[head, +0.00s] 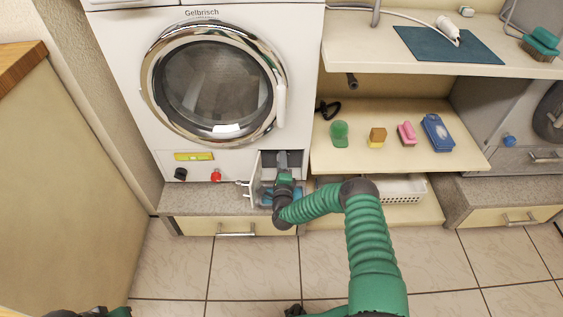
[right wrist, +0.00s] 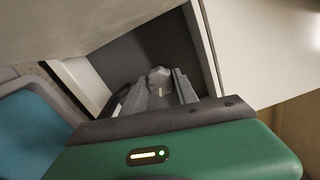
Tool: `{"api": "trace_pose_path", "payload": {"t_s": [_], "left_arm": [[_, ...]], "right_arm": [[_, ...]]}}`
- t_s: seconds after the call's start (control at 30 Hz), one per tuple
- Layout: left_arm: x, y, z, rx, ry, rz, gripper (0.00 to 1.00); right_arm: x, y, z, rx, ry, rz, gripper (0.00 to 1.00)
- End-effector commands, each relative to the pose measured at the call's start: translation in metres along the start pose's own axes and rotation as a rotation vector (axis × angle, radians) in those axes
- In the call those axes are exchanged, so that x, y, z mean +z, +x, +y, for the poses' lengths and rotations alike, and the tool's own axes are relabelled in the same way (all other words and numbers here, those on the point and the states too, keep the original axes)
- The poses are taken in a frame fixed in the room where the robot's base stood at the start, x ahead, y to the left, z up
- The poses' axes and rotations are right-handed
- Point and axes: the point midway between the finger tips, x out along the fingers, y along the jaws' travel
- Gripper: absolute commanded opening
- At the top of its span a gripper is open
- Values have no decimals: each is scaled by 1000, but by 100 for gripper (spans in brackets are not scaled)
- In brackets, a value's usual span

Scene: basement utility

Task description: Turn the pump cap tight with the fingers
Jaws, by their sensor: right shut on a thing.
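The pump cap (right wrist: 158,76) is a grey knob in the dark recess at the washing machine's lower front. In the right wrist view it sits between the two grey fingers of my right gripper (right wrist: 157,95), which is shut on it. In the head view my right gripper (head: 282,163) reaches into the open recess (head: 296,159), and the cap is hidden there. The white washing machine (head: 125,95) stands on a grey plinth, its round door closed.
The small open flap (head: 254,178) stands left of my right gripper. A blue tray (head: 266,196) lies below the recess and shows in the right wrist view (right wrist: 30,135). A shelf (head: 375,157) with a brush, sponges and a blue pack is at right. The tiled floor in front is free.

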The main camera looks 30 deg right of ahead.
Motion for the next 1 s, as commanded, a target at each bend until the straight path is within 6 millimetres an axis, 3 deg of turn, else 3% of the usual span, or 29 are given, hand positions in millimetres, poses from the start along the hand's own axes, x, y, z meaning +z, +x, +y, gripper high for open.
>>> {"api": "trace_pose_path", "payload": {"t_s": [0.3, 0.87, 0.9, 1.0], "left_arm": [[0, 2, 0, 0, 0, 0, 36], [0, 2, 0, 0, 0, 0, 36], [0, 2, 0, 0, 0, 0, 36], [0, 2, 0, 0, 0, 0, 36]], "right_arm": [[-5, -2, 6, 11, 133, 11, 0], [-5, -2, 6, 12, 162, 10, 0], [-5, -2, 6, 12, 162, 10, 39], [-4, -2, 5, 10, 162, 8, 52]]}}
